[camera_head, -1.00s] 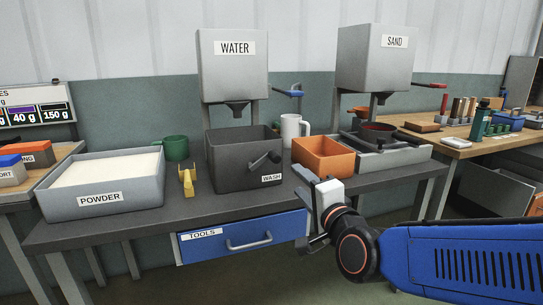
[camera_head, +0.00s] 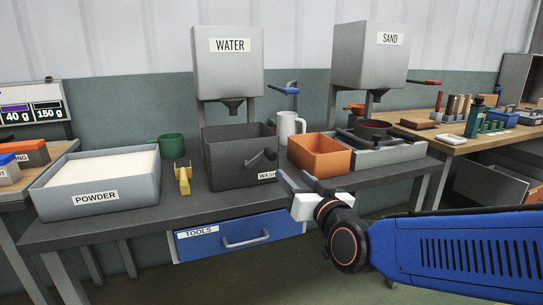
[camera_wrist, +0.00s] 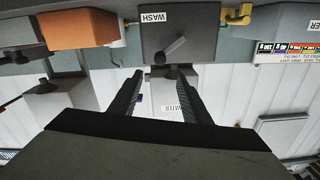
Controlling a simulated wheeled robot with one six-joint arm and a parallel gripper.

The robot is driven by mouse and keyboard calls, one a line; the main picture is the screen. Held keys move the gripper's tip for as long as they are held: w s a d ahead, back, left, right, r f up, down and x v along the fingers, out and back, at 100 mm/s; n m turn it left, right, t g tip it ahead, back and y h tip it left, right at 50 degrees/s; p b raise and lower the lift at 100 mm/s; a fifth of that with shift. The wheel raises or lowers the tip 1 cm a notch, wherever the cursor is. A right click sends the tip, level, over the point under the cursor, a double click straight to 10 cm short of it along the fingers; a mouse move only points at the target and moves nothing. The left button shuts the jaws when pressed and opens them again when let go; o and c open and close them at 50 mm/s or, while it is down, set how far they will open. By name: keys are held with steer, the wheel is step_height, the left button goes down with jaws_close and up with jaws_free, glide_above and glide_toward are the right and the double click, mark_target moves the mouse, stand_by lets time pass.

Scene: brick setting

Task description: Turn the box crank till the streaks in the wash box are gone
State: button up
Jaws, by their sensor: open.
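The dark grey wash box (camera_head: 228,170), labelled WASH, stands on the bench below the water tank. Its crank (camera_head: 262,160) sticks out from the front face toward the right. My gripper (camera_head: 296,188) is open and empty, in front of the bench and to the lower right of the crank, apart from it. In the wrist view the wash box (camera_wrist: 205,18) and its crank (camera_wrist: 172,48) appear upside down, beyond the two spread fingers (camera_wrist: 160,82). The inside of the wash box is too dark to show streaks.
An orange bin (camera_head: 318,156) stands right of the wash box, with a white mug (camera_head: 288,128) behind. A yellow tool (camera_head: 183,180) and a powder tray (camera_head: 95,210) stand left. The water tank (camera_head: 225,75) hangs over the box. The tools drawer (camera_head: 205,247) is shut.

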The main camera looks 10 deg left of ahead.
mark_target(274, 157)
steer(key=x, duration=1.6)
steer(key=shift+w+a, duration=0.15)
steer(key=shift+w, duration=0.15)
jaws_close()
